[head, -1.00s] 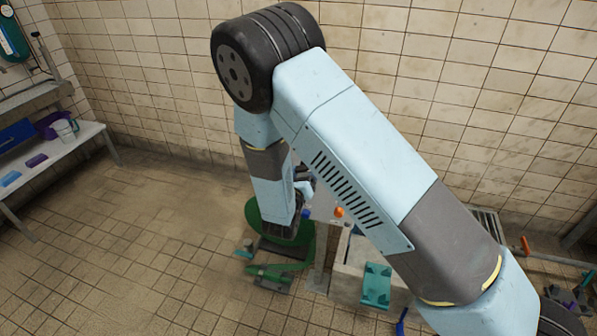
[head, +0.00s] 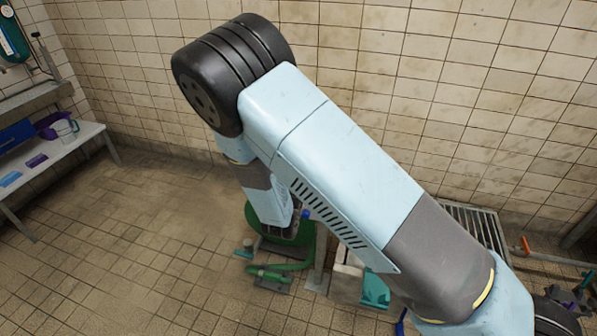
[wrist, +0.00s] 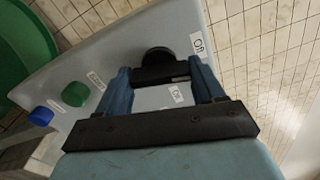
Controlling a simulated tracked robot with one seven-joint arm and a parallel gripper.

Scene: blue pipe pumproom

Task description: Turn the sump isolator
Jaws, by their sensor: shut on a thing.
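In the wrist view, a black round isolator knob with a bar handle (wrist: 158,62) sits on a tilted grey panel (wrist: 75,72). My gripper (wrist: 160,74) has its two blue fingers on either side of the handle and is shut on it. A white label (wrist: 198,43) with dark letters lies right of the handle, and a smaller label (wrist: 176,93) lies below it. In the head view, my arm hides the handle and most of the gripper.
A green knob (wrist: 75,94) and a blue knob (wrist: 41,116) sit on the panel, left of my fingers. A green round vessel (wrist: 25,45) stands beyond the panel. In the head view, a bench (head: 85,135) with containers stands at left; open tiled floor (head: 110,220) lies between.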

